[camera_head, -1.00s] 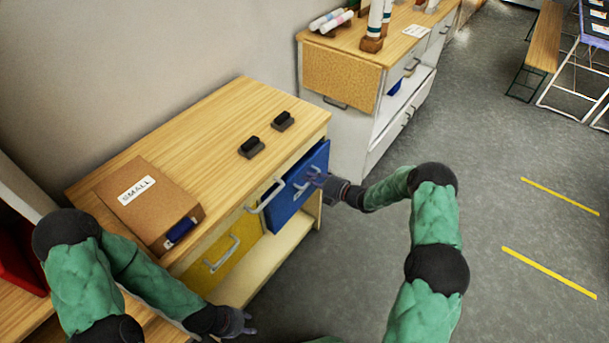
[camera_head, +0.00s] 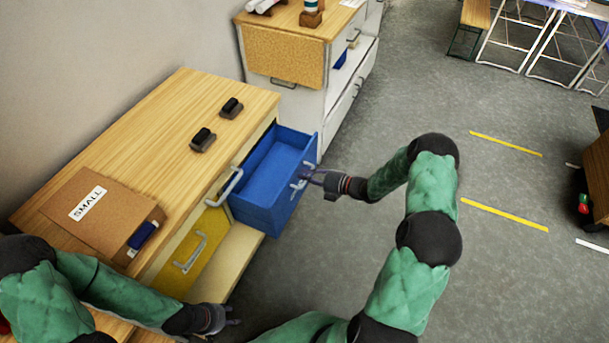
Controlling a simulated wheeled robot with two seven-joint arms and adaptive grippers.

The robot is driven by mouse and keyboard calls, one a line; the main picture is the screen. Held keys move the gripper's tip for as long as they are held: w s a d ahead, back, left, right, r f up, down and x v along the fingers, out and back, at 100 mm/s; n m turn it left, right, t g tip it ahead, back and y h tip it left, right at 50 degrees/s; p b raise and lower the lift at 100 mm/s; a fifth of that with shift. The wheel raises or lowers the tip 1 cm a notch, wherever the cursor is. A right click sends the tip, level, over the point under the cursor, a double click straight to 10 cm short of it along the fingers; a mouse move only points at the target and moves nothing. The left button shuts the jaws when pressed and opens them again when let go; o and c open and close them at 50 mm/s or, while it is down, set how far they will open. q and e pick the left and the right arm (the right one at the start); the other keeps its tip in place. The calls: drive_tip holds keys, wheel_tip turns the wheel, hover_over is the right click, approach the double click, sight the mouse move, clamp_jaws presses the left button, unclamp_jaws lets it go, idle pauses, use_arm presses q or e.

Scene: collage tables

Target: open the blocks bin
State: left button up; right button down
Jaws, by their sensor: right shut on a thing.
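A blue drawer bin (camera_head: 268,185) stands pulled out from the right part of the wooden-topped cabinet (camera_head: 150,130). Its inside shows and the visible part looks empty. My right gripper (camera_head: 308,177) is shut on the handle (camera_head: 298,184) at the blue bin's front. A yellow bin (camera_head: 190,256) with a grey handle sits closed to the left of the blue one. My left gripper (camera_head: 228,318) hangs low in front of the cabinet, apart from both bins; its fingers are too small to tell open from shut.
On the cabinet top are two black erasers (camera_head: 216,122) and a cardboard box labelled SMALL (camera_head: 100,215). A white shelf unit (camera_head: 300,110) stands behind the blue bin. Grey floor (camera_head: 400,100) is free to the right. A wooden piece (camera_head: 597,175) stands at the right edge.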

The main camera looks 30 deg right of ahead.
drive_tip(key=c, duration=1.2)
unclamp_jaws()
drive_tip(key=shift+o, duration=0.2)
drive_tip(key=shift+d, duration=0.1)
drive_tip(key=v, duration=1.1)
drive_tip(key=shift+s+d, duration=0.2)
drive_tip(key=shift+s, duration=0.2)
